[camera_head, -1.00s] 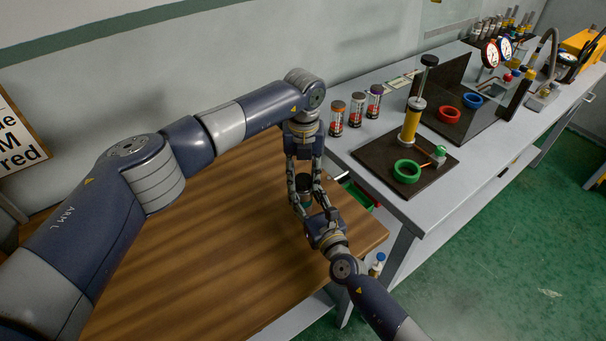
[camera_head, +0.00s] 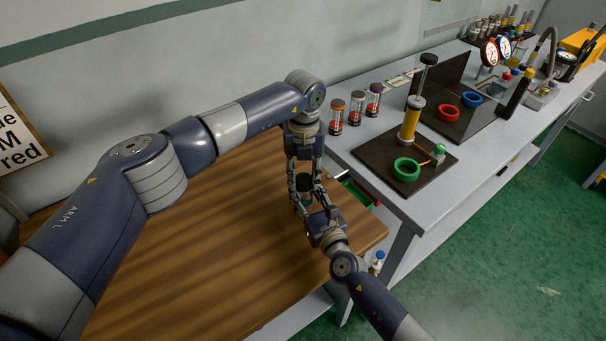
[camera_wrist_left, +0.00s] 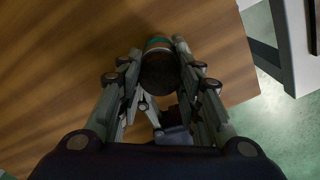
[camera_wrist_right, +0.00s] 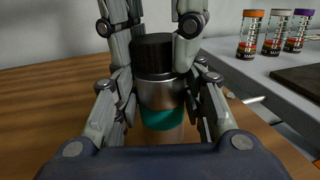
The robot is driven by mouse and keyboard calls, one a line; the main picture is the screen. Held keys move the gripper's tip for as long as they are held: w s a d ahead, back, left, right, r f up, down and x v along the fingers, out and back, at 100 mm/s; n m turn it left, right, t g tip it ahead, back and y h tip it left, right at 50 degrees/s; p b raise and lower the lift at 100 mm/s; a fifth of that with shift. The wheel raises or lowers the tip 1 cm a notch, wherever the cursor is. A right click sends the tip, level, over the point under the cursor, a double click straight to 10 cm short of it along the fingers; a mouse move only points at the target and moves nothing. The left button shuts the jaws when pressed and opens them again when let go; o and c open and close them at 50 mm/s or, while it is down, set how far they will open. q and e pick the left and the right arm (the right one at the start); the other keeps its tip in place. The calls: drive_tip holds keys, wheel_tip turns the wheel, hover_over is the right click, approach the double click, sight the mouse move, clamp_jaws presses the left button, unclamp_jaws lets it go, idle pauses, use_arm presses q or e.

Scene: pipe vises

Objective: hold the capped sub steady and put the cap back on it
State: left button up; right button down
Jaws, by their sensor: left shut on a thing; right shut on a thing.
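The capped sub (camera_wrist_right: 160,95) stands upright, a silver cylinder with a teal band low on it. The black cap (camera_wrist_right: 153,52) sits on its top, in line with it, with no clear gap showing. My left gripper (camera_head: 304,180) comes down from above and its fingers are shut on the cap; they also show in the right wrist view (camera_wrist_right: 155,40). My right gripper (camera_wrist_right: 160,85) reaches in from the side, low down, shut around the silver body. In the head view the fingers hide most of the sub. The left wrist view shows the dark cap top (camera_wrist_left: 160,72).
The wooden table (camera_head: 190,270) is bare to the left. A grey bench (camera_head: 450,190) on the right carries several capped vials (camera_head: 355,107), a dark board (camera_head: 380,155) with a green ring (camera_head: 406,169), and gauges (camera_head: 497,50). Green floor (camera_head: 510,270) lies beyond the edges.

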use_arm(q)
drive_tip(key=shift+a+f, duration=0.2)
drive_tip(key=shift+f, duration=0.3)
drive_tip(key=o, duration=0.6)
drive_tip(key=shift+c, duration=0.2)
drive_tip(key=shift+o, duration=1.2)
drive_tip(key=shift+d+r, duration=0.15)
drive_tip(key=shift+r, duration=0.1)
wheel_tip(320, 180, up, 8)
drive_tip(key=n, duration=0.6)
drive_tip(key=shift+d, duration=0.15)
drive_tip(key=shift+r+n, duration=0.25)
drive_tip(key=shift+n, duration=0.15)
